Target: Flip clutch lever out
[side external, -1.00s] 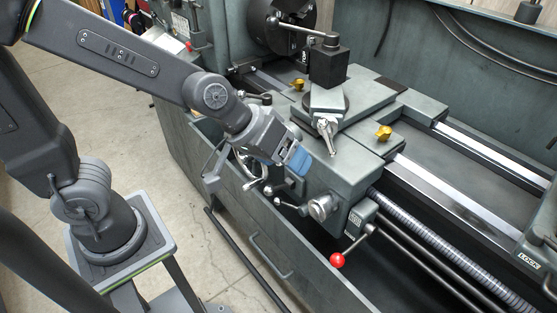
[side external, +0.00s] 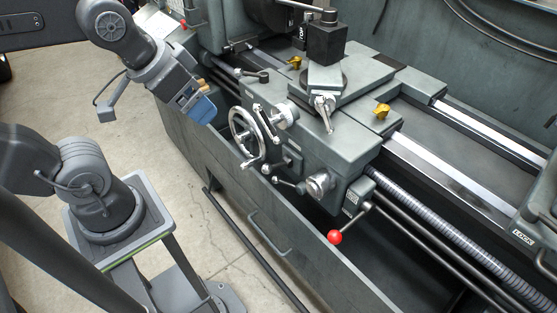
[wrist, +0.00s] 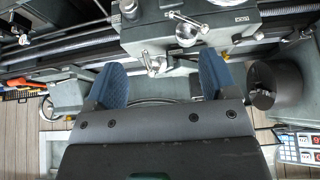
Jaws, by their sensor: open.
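The lathe's carriage apron (side external: 345,185) stands right of my gripper in the side view. A lever with a red ball knob (side external: 335,237) angles down from its right end. Short ball-ended levers (side external: 287,184) sit at its lower middle, beside the handwheel (side external: 250,135). I cannot tell for sure which one is the clutch lever. My gripper (side external: 199,104) is open and empty, left of the handwheel and apart from every lever. In the wrist view its two blue fingers (wrist: 161,62) are spread wide, with a small silver lever (wrist: 153,64) seen beyond the gap.
The chip tray's front wall (side external: 235,200) runs below the apron, with a handle (side external: 268,235) on it. The tool post (side external: 326,40) and yellow knobs (side external: 382,110) are on top of the carriage. The concrete floor (side external: 180,180) in front is open.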

